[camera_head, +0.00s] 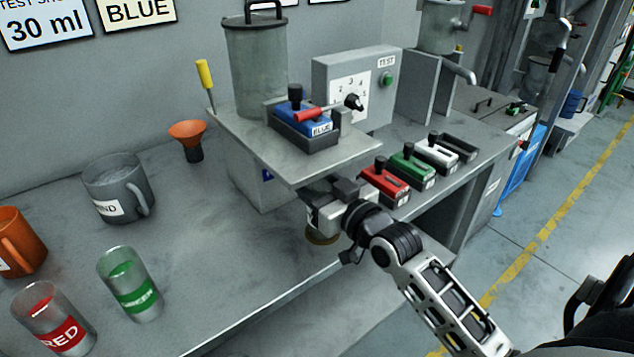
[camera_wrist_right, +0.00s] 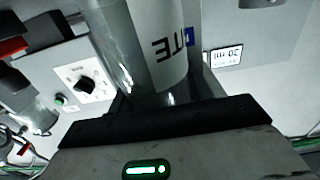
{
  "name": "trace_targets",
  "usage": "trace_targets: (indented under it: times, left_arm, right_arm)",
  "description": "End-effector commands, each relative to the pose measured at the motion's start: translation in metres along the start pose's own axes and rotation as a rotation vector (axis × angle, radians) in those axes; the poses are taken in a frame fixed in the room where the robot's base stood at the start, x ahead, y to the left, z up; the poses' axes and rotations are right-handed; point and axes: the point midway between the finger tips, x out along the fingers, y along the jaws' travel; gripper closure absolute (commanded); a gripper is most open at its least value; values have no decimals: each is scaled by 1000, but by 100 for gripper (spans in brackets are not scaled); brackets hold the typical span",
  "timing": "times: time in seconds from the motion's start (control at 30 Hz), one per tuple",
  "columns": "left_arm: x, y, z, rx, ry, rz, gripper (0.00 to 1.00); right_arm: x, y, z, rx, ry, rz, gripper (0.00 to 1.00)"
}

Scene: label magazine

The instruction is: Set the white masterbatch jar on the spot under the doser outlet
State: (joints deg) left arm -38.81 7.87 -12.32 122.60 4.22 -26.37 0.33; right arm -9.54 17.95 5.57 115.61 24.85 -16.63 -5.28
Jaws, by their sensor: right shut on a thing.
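My right gripper (camera_head: 330,198) is under the front edge of the doser shelf (camera_head: 345,160). It is shut on the white masterbatch jar, a clear jar (camera_wrist_right: 125,45) with a white label ending in "ITE" (camera_wrist_right: 168,42) in the right wrist view. In the head view the gripper and shelf hide most of the jar. A round brownish disc (camera_head: 322,237) shows just below the gripper, at the bench's front edge. I cannot tell whether the jar touches it. The doser outlet is hidden under the shelf. My left gripper is not in view.
A blue cartridge (camera_head: 305,120) sits on the shelf beside the dial box (camera_head: 355,85). Red (camera_head: 385,185), green and white cartridges stand to the right. RED (camera_head: 55,320) and GREEN (camera_head: 130,285) jars, a grey mug (camera_head: 115,185) and an orange funnel (camera_head: 187,138) stand left.

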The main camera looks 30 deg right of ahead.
Motion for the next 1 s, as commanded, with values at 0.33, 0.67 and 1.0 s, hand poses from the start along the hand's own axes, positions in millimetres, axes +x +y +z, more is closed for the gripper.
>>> trace_targets:
  times: [0.33,0.67,1.0]
  left_arm:
    - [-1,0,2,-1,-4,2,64]
    - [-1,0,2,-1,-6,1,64]
    - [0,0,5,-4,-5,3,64]
  right_arm:
    - [0,0,2,0,1,0,28]
    - [-9,0,0,0,0,0,28]
    - [-78,0,2,-1,-4,0,28]
